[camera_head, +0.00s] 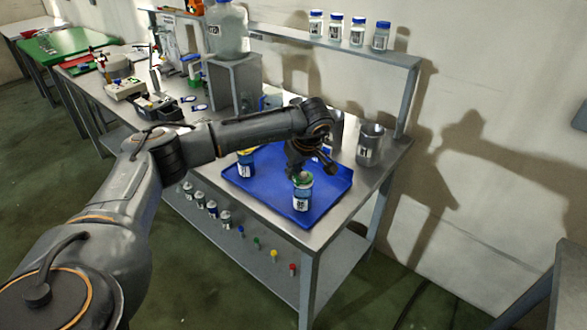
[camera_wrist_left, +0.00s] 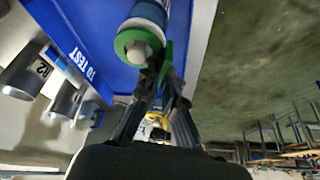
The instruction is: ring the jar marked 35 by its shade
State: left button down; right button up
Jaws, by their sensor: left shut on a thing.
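A jar with blue contents and a white label (camera_head: 301,203) stands upright near the front of the blue tray (camera_head: 262,196); its number is too small to read. In the left wrist view a green ring (camera_wrist_left: 128,38) sits around the top of this jar (camera_wrist_left: 149,12), with its pale lid inside. My left gripper (camera_head: 300,172) is right above the jar. In the wrist view its fingers (camera_wrist_left: 163,80) are closed on the green ring's tab at the jar's side. My right gripper is out of view.
A metal beaker (camera_head: 370,146) stands right of the tray. The back shelf (camera_head: 340,46) holds more jars. A large vessel (camera_head: 228,29) stands on a box. The tray's right side is bare.

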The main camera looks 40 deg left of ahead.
pick_arm(q)
jog(key=shift+f, duration=0.25)
jog(key=c, duration=1.4)
grip_release()
jog(key=shift+r, duration=0.1)
jog(key=v, duration=1.2)
